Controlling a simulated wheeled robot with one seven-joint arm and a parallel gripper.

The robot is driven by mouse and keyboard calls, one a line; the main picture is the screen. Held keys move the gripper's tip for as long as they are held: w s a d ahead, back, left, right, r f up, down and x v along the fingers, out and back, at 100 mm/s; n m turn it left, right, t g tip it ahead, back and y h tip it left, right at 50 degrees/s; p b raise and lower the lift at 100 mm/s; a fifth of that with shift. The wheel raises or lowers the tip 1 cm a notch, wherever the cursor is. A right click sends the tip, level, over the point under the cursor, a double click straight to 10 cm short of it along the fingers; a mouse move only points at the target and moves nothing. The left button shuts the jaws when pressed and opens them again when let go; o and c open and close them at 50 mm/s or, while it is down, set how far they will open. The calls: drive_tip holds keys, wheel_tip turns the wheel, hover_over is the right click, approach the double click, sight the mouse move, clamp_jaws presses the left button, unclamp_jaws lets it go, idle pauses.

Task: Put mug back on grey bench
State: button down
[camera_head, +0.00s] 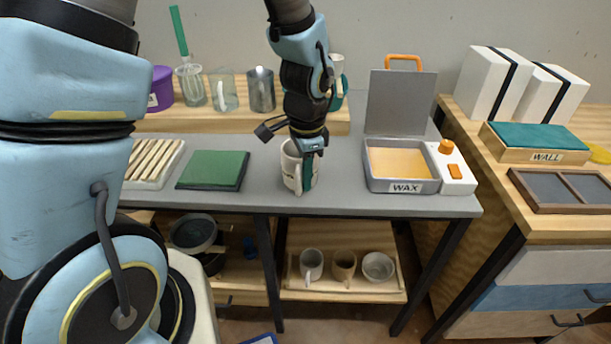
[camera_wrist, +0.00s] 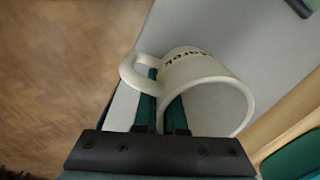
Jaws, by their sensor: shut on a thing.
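The white mug (camera_head: 290,168) is at the front of the grey bench (camera_head: 340,194), near its middle, and looks upright. I cannot tell whether its base touches the bench top. My gripper (camera_head: 307,176) comes down from above and is shut on the mug at its side. In the wrist view, the green fingers of my gripper (camera_wrist: 161,105) grip the wall of the mug (camera_wrist: 190,78) near its handle. Dark lettering shows on the mug's side, partly hidden. The grey bench top (camera_wrist: 225,30) lies behind it.
A green pad (camera_head: 212,169) is left of the mug, and an open wax box (camera_head: 402,187) is right. A raised wooden shelf (camera_head: 230,122) with several vessels runs behind. Below, a wooden tray (camera_head: 340,293) holds two mugs and a bowl. Bare bench lies around the mug.

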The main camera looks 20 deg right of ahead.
drive_tip(key=shift+f, duration=0.1)
drive_tip(key=c, duration=1.4)
unclamp_jaws()
drive_tip(key=shift+f, duration=0.1)
drive_tip(key=shift+c, duration=0.2)
drive_tip(key=o, duration=0.4)
drive_tip(key=shift+o, duration=0.2)
wheel_tip(320, 180, up, 12)
drive_tip(key=shift+s+r, duration=0.15)
drive_tip(key=shift+r, duration=0.05)
drive_tip(key=w+a+f+n, duration=0.1)
drive_tip(key=w+a+n, duration=0.2)
drive_tip(key=a+n, duration=0.5)
drive_tip(key=w+a+f+n+t, duration=0.1)
drive_tip(key=a+n, duration=0.8)
drive_tip(key=a, duration=0.9)
drive_tip(key=shift+w+a+f+n, duration=0.15)
drive_tip(key=shift+w+a+n, duration=0.2)
drive_tip(key=shift+w, duration=0.55)
